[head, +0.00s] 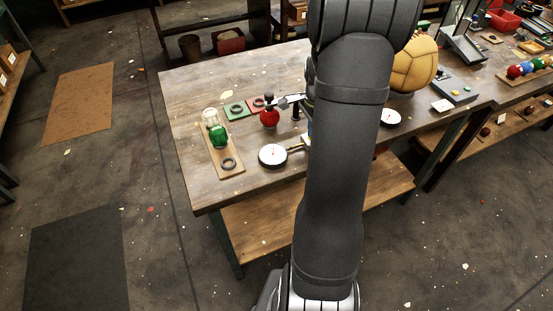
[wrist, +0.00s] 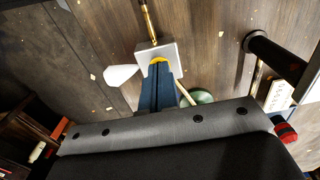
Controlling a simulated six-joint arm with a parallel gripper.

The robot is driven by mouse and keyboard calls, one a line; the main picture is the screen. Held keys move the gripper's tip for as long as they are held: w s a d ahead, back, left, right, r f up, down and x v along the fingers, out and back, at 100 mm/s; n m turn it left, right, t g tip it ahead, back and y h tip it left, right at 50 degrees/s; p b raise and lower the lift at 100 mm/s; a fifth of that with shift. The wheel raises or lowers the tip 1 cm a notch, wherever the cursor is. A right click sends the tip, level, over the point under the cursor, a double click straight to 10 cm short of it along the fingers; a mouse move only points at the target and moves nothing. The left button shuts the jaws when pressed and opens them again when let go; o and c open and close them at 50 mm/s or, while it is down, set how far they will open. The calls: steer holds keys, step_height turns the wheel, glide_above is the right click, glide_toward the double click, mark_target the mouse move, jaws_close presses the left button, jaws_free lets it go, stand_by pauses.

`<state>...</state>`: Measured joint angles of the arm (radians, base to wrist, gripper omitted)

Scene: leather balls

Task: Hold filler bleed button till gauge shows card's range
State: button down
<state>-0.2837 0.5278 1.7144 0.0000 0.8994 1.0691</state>
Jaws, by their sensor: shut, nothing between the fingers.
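The filler's pale block (wrist: 158,52) has a yellow button (wrist: 158,60) on top and a brass stem (wrist: 148,20) leading from it. My gripper (wrist: 160,70) is shut, with its dark blue fingertips at the button, partly covering it. I cannot tell how far the button is pressed. In the head view my arm hides the gripper and most of the filler. A white round gauge (head: 273,155) lies at the table's front, joined to the brass stem; its needle reading is too small to read.
A red ball-shaped object (head: 269,116) and a green one on a wooden board (head: 226,165) stand left. A black-topped post (wrist: 262,43) rises near my gripper.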

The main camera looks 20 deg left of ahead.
steer(key=shift+r, duration=3)
steer(key=shift+f, duration=2)
steer(key=shift+f, duration=0.15)
